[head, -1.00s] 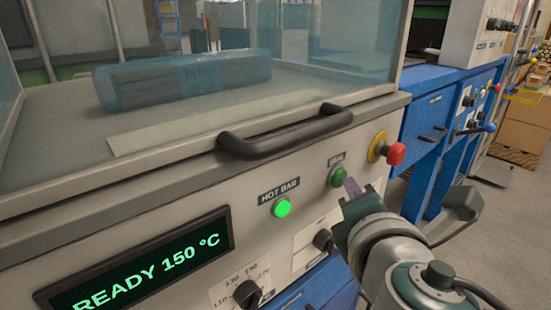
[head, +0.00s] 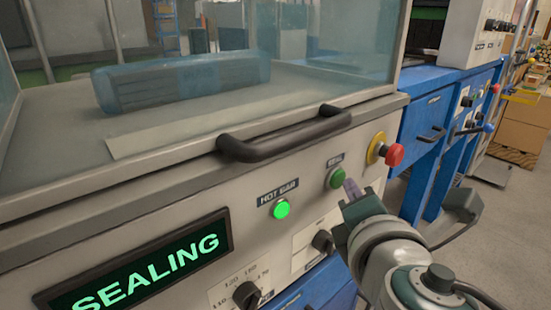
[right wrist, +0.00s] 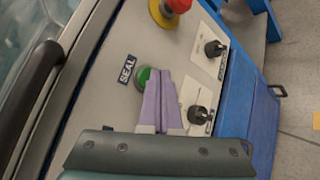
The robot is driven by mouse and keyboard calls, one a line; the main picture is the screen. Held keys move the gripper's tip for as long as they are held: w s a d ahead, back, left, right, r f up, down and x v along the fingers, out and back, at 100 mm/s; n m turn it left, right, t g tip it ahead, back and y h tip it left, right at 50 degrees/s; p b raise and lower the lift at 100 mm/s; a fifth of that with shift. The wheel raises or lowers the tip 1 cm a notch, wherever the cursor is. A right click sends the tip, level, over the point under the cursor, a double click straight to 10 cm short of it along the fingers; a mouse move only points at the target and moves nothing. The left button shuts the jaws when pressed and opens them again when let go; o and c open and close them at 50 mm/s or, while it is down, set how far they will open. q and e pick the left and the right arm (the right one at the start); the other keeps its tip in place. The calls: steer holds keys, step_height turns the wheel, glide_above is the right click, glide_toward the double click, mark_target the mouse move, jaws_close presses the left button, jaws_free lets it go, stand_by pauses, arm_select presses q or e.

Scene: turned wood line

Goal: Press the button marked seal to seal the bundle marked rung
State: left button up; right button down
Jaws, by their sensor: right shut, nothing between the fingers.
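The green seal button (head: 337,177) sits on the machine's front panel below its SEAL label; it also shows in the right wrist view (right wrist: 143,76). My right gripper (head: 351,187) is shut and empty, its fingertips (right wrist: 158,78) at the button; I cannot tell if they still touch it. The bundle (head: 185,82), wrapped in bluish film, lies behind the clear hood; its marking is too blurred to read surely. The display (head: 145,262) reads SEALING. My left gripper is not in view.
A dark handle (head: 285,138) runs along the hood's lower edge. A red stop knob (head: 394,154) on a yellow base is right of the seal button. The lit HOT BAR lamp (head: 281,210) and black dials (head: 246,294) are on the panel. Blue benches (head: 425,125) stand at the right.

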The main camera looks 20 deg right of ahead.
steer(key=shift+s+d, duration=0.15)
steer(key=shift+s, duration=0.25)
steer(key=shift+s+d+p, duration=0.25)
steer(key=shift+s+d, duration=0.1)
steer(key=shift+s, duration=0.45)
steer(key=shift+s+d+p, duration=0.25)
steer(key=shift+s+d, duration=0.05)
steer(key=shift+s, duration=0.45)
steer(key=shift+s+d+p, duration=0.25)
steer(key=shift+s+d, duration=0.1)
steer(key=shift+s, duration=0.45)
